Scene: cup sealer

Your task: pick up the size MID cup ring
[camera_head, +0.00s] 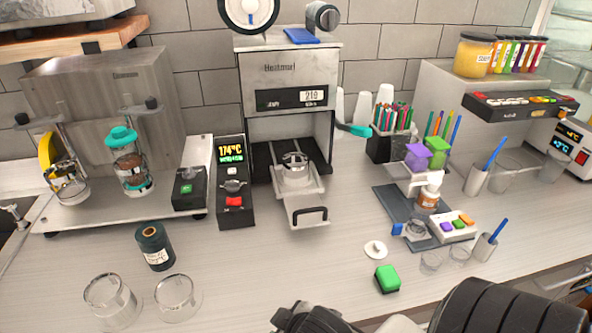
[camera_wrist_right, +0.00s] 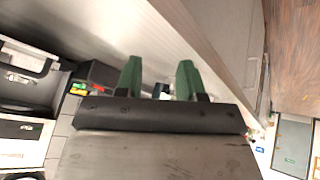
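The sealer (camera_head: 290,80) stands at the back centre with its drawer (camera_head: 305,205) pulled out. A round metal ring-like piece (camera_head: 295,163) sits in the drawer. I cannot read any size mark on it, so I cannot tell which piece is the MID cup ring. In the right wrist view my right gripper (camera_wrist_right: 159,78) shows two green fingertips, spread apart with nothing between them. In the head view, dark parts of my arm fill the bottom right; no fingertips show there. My left gripper is not in view.
Two clear glass vessels (camera_head: 110,300) and a dark spool (camera_head: 155,246) stand at the front left. A green block (camera_head: 387,279) and a white disc (camera_head: 375,249) lie right of centre. A dark mat (camera_head: 385,200) holds small items. The front centre counter is clear.

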